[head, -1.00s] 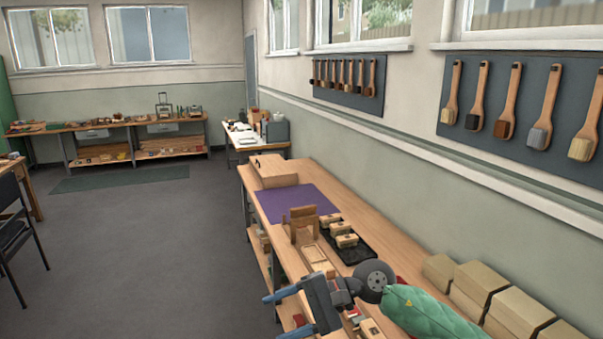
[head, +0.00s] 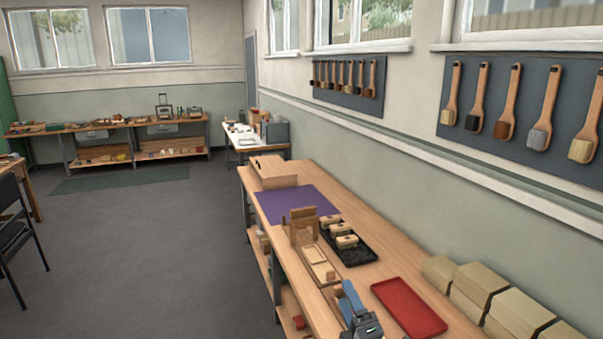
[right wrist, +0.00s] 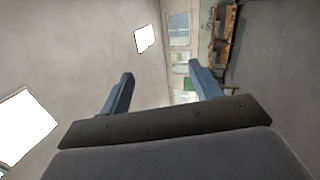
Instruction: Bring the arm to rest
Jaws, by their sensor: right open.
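My right gripper (head: 352,305) shows at the bottom of the head view, over the near part of the workbench (head: 350,281). In the right wrist view its two blue fingers (right wrist: 158,88) are spread apart with nothing between them. The wrist camera looks out across the room, tilted on its side, at wall, ceiling lights and distant furniture. My left gripper is not in the head view.
On the bench are a red tray (head: 409,307), a black tray (head: 363,256) with brush blocks, a wooden fixture (head: 302,226), a purple mat (head: 285,203) and a wooden box (head: 272,171). Cardboard boxes (head: 480,284) line the wall side.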

